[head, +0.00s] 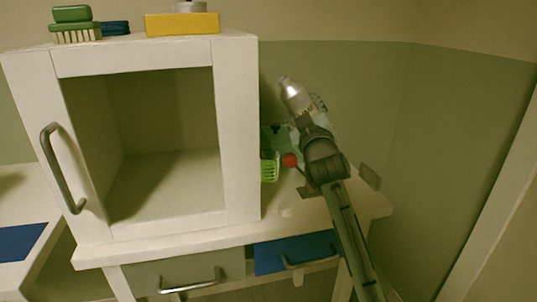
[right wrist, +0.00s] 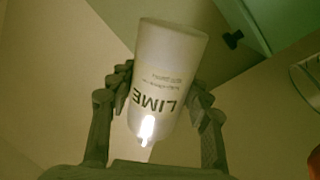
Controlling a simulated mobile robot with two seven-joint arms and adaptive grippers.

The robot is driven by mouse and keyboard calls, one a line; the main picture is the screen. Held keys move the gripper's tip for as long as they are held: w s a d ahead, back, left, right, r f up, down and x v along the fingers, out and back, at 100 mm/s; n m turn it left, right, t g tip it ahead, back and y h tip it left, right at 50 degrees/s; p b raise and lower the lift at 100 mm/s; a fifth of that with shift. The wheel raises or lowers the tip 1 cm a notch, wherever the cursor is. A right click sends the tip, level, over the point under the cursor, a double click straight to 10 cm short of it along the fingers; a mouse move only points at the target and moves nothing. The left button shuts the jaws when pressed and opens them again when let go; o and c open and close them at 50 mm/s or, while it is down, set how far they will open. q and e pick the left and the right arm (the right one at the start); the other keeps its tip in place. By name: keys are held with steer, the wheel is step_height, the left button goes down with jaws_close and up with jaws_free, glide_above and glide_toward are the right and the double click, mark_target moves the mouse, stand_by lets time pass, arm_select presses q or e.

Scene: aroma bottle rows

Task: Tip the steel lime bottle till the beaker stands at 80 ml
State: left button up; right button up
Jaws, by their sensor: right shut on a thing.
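The steel lime bottle (head: 296,98) is in my right gripper (head: 312,128), above the right part of the table. It leans, with its narrow neck up and to the left in the head view. In the right wrist view its LIME label (right wrist: 158,100) faces the camera, and the fingers (right wrist: 160,105) close on it from both sides. A clear, round-rimmed vessel (right wrist: 306,75), perhaps the beaker, is cut off at the right edge of that view. Its level cannot be read. No beaker shows clearly in the head view. My left gripper is out of view.
A white open-fronted cabinet (head: 238,130) stands left of my right arm. The wall is close on the right.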

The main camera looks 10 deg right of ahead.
steer(key=m, duration=0.2)
steer(key=f+m, duration=0.1)
steer(key=d+m+g, duration=0.1)
steer(key=m, duration=0.1)
steer(key=shift+f+m+h, duration=0.25)
steer(key=shift+m+h, duration=0.05)
steer(key=shift+f+m+g, duration=0.15)
steer(key=shift+m+g, duration=0.15)
steer(key=shift+m, duration=0.6)
steer(key=d+r, duration=0.5)
steer(key=shift+d, duration=0.1)
